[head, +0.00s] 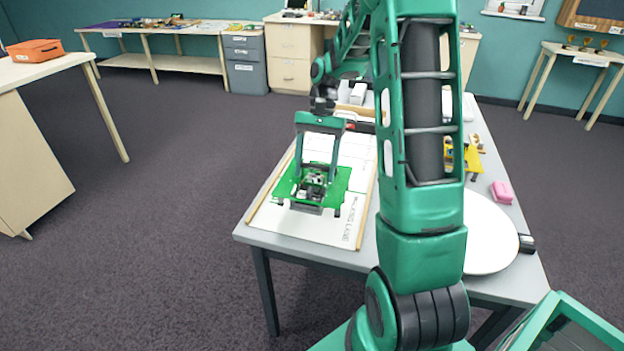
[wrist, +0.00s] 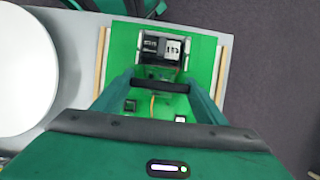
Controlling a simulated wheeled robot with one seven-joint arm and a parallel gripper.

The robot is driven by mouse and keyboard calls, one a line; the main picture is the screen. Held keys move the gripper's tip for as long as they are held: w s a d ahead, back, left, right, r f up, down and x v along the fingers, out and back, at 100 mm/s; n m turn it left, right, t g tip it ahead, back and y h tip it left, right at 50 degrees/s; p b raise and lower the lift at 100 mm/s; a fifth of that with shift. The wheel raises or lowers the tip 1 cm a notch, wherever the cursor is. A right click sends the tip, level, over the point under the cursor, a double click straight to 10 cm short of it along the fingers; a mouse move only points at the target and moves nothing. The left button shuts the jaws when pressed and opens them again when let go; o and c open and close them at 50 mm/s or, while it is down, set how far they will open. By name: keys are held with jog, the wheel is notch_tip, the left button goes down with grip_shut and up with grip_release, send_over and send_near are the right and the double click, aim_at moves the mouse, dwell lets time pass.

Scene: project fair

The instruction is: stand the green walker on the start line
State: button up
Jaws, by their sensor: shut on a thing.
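The green walker (head: 341,182) is a flat green plate with dark and white parts in its middle. It is over the near part of the white walking lane board (head: 290,226) on the grey table. My gripper (head: 314,179) comes down from above and is shut on the walker's middle. In the wrist view the walker (wrist: 203,62) lies level between my fingers (wrist: 160,84). I cannot tell whether its feet touch the board. The start line cannot be made out; the walker and gripper cover part of the lane.
Wooden rails (head: 367,205) edge the lane. Right of my arm are a white round disc (head: 492,238), a pink block (head: 502,191) and a yellow object (head: 472,158). An orange box (head: 36,51) sits on another table at left. The lane's near end is clear.

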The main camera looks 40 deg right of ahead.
aim_at(313, 178)
jog(key=shift+w+d+f, duration=0.15)
jog(key=shift+w+f, duration=0.35)
jog(key=shift+w, duration=0.2)
jog(key=shift+f, duration=1.9)
jog(key=o, duration=1.2)
jog(key=shift+f, duration=0.1)
jog(key=shift+c, duration=0.2)
